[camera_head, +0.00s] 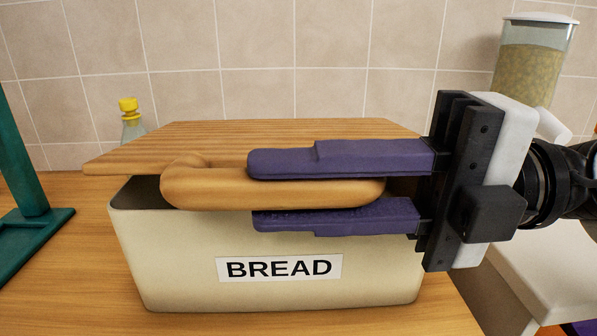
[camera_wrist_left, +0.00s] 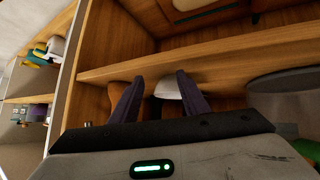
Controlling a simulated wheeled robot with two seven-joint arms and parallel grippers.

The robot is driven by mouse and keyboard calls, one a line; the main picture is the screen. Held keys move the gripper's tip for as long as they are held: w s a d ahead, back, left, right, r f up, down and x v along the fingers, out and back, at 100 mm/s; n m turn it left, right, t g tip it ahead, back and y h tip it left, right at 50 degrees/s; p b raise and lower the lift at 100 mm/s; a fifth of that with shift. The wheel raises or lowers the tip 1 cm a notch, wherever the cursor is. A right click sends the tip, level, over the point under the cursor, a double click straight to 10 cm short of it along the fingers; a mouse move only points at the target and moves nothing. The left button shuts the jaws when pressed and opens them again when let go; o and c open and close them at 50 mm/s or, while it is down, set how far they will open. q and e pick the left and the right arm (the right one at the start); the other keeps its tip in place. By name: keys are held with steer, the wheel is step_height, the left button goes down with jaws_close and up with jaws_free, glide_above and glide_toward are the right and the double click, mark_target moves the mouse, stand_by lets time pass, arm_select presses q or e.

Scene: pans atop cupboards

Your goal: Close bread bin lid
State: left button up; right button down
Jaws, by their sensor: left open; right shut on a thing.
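The cream bread bin (camera_head: 180,255) with a "BREAD" label stands on the wooden counter in the head view. Its wooden lid (camera_head: 270,132) lies over the top, and its left end reaches past the bin's left side. A dark gap shows under the lid at the bin's front left. A thick wooden handle (camera_head: 200,190) is at the lid's front. My right gripper (camera_head: 252,192), with purple fingers, comes in from the right and is shut on this handle, one finger above and one below. My left gripper (camera_wrist_left: 155,80) is open in the left wrist view, away from the bin.
A yellow-capped bottle (camera_head: 131,118) stands behind the bin, left. A green stand (camera_head: 25,200) is at the far left. A clear container of grain (camera_head: 533,65) stands at the back right. Wooden shelves (camera_wrist_left: 220,50) and a dark round object (camera_wrist_left: 290,82) lie near my left gripper.

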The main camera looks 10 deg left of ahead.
mark_target(383, 191)
steer(key=shift+f, duration=0.1)
stand_by(0.3)
steer(key=c, duration=1.5)
jaws_free()
steer(key=v, duration=1)
steer(key=shift+d, duration=0.2)
